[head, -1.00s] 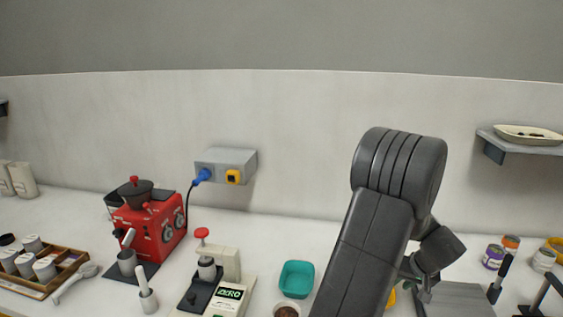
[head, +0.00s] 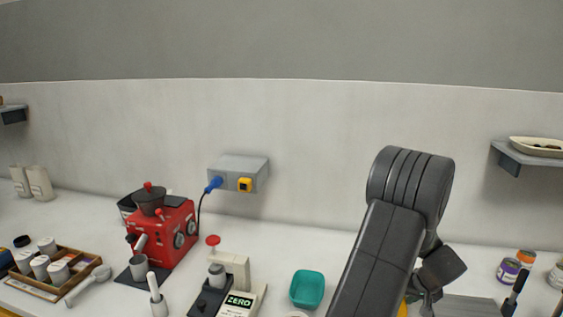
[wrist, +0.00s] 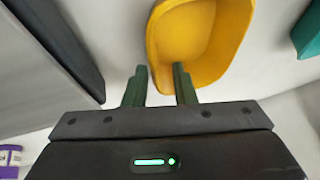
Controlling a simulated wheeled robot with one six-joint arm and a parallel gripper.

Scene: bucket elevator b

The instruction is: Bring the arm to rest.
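My arm rises in front of the counter at the right of the head view. In the head view the gripper is mostly hidden behind my arm.
A purple-labelled jar (head: 508,270) is at the right. A wall shelf (head: 528,160) hangs above it. The wall behind my arm is bare.

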